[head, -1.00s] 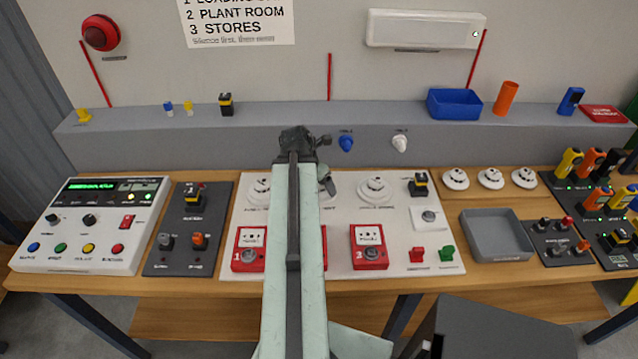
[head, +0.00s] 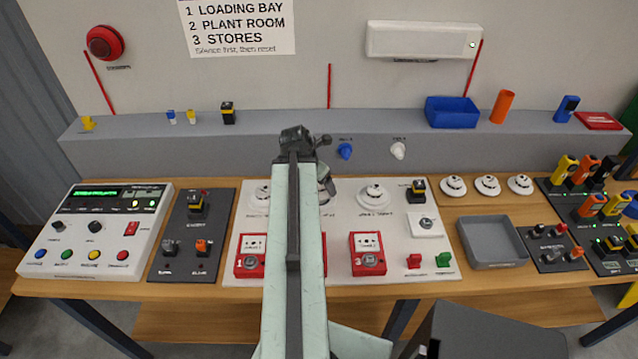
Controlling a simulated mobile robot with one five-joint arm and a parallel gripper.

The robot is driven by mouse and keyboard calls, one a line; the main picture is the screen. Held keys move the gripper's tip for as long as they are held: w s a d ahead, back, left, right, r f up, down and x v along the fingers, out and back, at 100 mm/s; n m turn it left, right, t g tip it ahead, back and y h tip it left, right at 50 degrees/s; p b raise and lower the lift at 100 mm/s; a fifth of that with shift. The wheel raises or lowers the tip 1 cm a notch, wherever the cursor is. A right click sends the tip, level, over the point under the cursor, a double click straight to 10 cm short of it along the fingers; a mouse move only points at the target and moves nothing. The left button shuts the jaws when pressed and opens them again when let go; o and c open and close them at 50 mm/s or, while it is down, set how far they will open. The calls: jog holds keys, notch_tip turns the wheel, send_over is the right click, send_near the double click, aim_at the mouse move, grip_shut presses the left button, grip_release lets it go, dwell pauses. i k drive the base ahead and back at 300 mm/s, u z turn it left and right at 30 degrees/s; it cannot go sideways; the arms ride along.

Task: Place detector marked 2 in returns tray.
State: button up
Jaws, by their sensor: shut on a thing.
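My gripper (head: 326,183) points down just right of my arm, over the white panel (head: 340,268). It is shut on a pale thing, apparently the detector marked 2, mostly hidden behind the arm and jaws; no number on it is readable. I cannot tell whether it touches the panel. White round detectors stand on the panel to the left (head: 261,197) and right (head: 374,196) of the gripper. A grey open tray (head: 493,262) on the bench at the right looks empty and is likely the returns tray; no label is readable.
Three spare white detectors (head: 487,185) sit behind the tray. A blue bin (head: 452,112) and an orange tube (head: 502,106) are on the back ledge.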

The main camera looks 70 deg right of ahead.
aim_at(488, 245)
jog(key=u, duration=0.25)
jog(key=k, duration=2.4)
jog(key=u, duration=0.35)
